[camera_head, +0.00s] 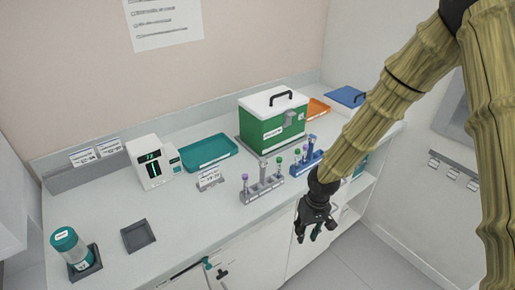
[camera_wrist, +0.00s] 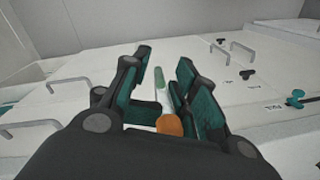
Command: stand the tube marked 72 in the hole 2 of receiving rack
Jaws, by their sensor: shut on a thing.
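My gripper (camera_head: 314,232) hangs off the front edge of the counter, before the cabinet doors, in the head view. In the wrist view my gripper (camera_wrist: 163,90) is shut on a slim pale tube (camera_wrist: 163,97) with an orange cap (camera_wrist: 170,125); no number on it is readable. The tube is hard to make out in the head view. A grey rack (camera_head: 264,191) stands near the counter's front edge with several capped tubes in it. A blue rack (camera_head: 301,166) with tubes stands to its right, just behind my wrist. Hole numbers and tube marks are too small to read.
Behind the racks stands a green box (camera_head: 268,131) with a white lid. A teal tray (camera_head: 207,152), a white device (camera_head: 150,163), a small dark tray (camera_head: 138,236) and a teal-lidded jar (camera_head: 70,247) lie leftward. Handles and knobs project from the cabinet fronts.

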